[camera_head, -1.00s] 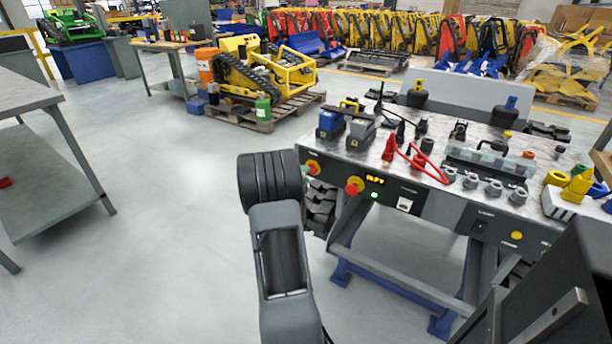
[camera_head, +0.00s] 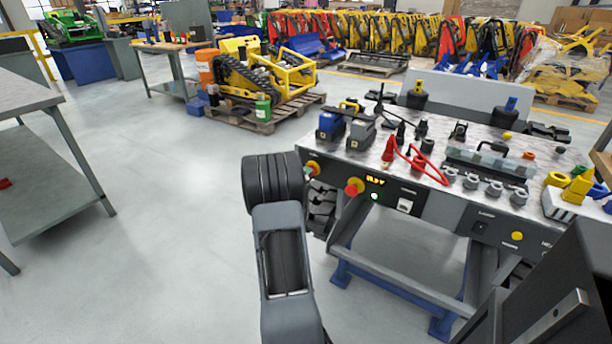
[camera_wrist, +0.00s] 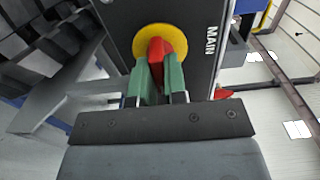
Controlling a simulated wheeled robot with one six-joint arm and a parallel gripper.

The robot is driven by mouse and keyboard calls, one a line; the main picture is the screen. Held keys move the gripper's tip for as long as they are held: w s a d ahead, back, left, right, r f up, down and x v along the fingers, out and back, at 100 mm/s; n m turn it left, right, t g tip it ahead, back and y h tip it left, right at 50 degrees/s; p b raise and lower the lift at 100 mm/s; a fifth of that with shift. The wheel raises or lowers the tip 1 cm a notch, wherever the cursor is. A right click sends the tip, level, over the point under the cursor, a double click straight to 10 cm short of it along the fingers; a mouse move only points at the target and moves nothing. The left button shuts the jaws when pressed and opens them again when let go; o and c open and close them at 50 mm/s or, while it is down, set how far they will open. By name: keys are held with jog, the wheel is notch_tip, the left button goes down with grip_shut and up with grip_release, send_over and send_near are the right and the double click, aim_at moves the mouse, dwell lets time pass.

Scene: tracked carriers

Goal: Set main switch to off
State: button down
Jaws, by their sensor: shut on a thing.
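The main switch is a red handle (camera_wrist: 155,47) on a round yellow plate (camera_wrist: 178,38) in the wrist view. The word MAIN stands beside it on the dark panel. My gripper (camera_wrist: 159,78) has its two green fingers closed on the sides of the red handle. The handle points along the fingers, and its lower part is hidden between them. In the head view the switch (camera_head: 312,167) is at the left end of the bench's front panel, partly covered by my gripper.
A second red knob on yellow (camera_head: 353,187) sits right of the switch, by a lit display (camera_head: 375,181) and a green light. The bench top (camera_head: 400,149) holds battery-like blocks, red cables and connectors. Open floor (camera_head: 160,200) lies left of my arm.

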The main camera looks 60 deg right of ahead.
dwell(0.3)
jog(key=shift+n+p, duration=1.85)
jog(key=shift+n, duration=7.15)
jog(key=c, duration=1.2)
grip_release()
jog(key=shift+o, duration=0.2)
